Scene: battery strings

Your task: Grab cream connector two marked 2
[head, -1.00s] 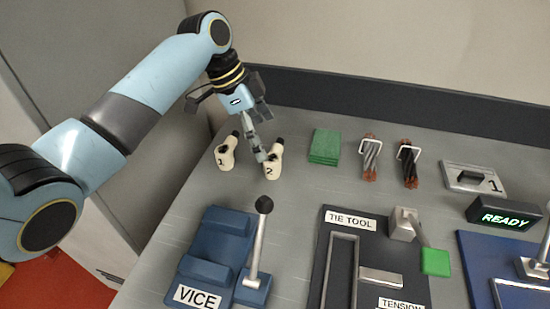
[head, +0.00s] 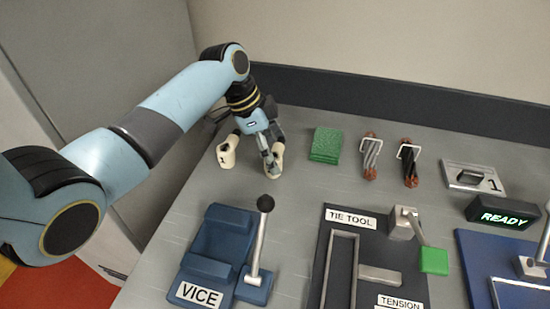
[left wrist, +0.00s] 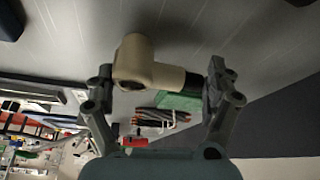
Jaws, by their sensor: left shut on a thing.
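The cream connector marked 2 (head: 277,160) stands on the grey bench in the head view, partly hidden by my left gripper (head: 270,160), so its number does not show. In the left wrist view the cream connector (left wrist: 140,64) lies across between the two fingers of my left gripper (left wrist: 158,85), which is shut on it. Its dark end is by the right finger. The cream connector marked 1 (head: 228,151) stands just to the left in the head view, apart from the gripper. My right gripper is not in view.
A green stack of pads (head: 325,145) and two cable bundles (head: 370,157) lie to the right. The blue vice (head: 222,250) with its upright lever and the tie tool (head: 372,260) are nearer. A dark wall strip (head: 400,98) edges the bench at the back.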

